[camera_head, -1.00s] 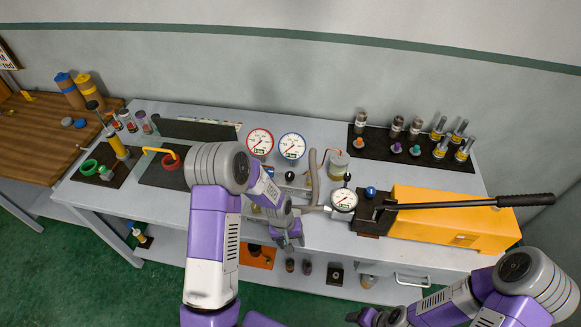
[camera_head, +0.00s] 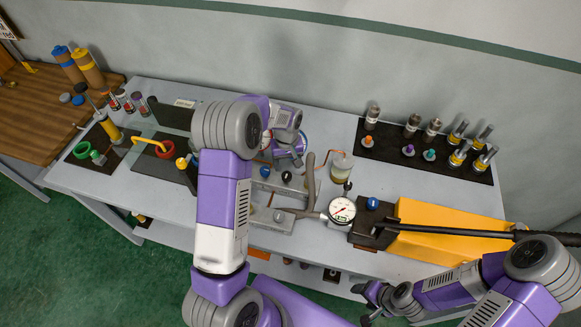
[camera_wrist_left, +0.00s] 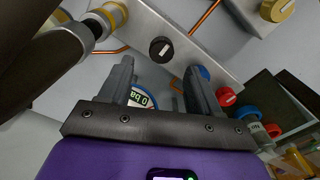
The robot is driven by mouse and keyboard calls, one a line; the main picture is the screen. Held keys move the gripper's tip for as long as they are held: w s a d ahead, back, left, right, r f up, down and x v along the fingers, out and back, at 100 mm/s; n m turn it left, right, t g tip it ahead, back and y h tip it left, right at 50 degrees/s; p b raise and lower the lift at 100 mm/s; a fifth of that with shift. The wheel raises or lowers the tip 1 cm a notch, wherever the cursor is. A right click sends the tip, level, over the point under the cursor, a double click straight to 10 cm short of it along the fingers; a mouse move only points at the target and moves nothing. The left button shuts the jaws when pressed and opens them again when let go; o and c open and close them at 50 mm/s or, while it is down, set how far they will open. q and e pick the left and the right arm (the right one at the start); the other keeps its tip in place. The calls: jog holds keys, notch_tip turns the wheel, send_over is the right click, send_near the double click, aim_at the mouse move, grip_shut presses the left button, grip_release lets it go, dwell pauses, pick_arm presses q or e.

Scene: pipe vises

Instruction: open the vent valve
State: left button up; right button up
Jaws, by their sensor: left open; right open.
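No valve carries a readable vent label. In the left wrist view a black knob (camera_wrist_left: 161,49) sits on a grey metal block (camera_wrist_left: 185,50), just beyond and between my open fingertips. A blue knob (camera_wrist_left: 203,72) and a red knob (camera_wrist_left: 225,97) are beside the right finger. In the head view my left gripper (camera_head: 291,158) is above the back of the bench, in front of the dial gauges and largely covering them. A black knob (camera_head: 286,176) shows just below it. My left gripper (camera_wrist_left: 160,75) holds nothing. My right gripper (camera_head: 368,297) is low at the bench's front, away from the valves.
A gauge (camera_head: 342,210) and a yellow pump (camera_head: 450,230) with a long black lever (camera_head: 455,233) stand at the right. A clear container (camera_head: 342,166) is behind the gauge. Fittings stand on a black mat (camera_head: 386,151) at back right. Copper pipes (camera_wrist_left: 205,17) run near the block.

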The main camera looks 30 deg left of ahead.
aim_at(287, 175)
pick_arm(q)
notch_tip(287, 175, down, 6)
jog(key=shift+s+r, duration=0.15)
jog(key=c, duration=1)
jog(key=shift+c, duration=0.2)
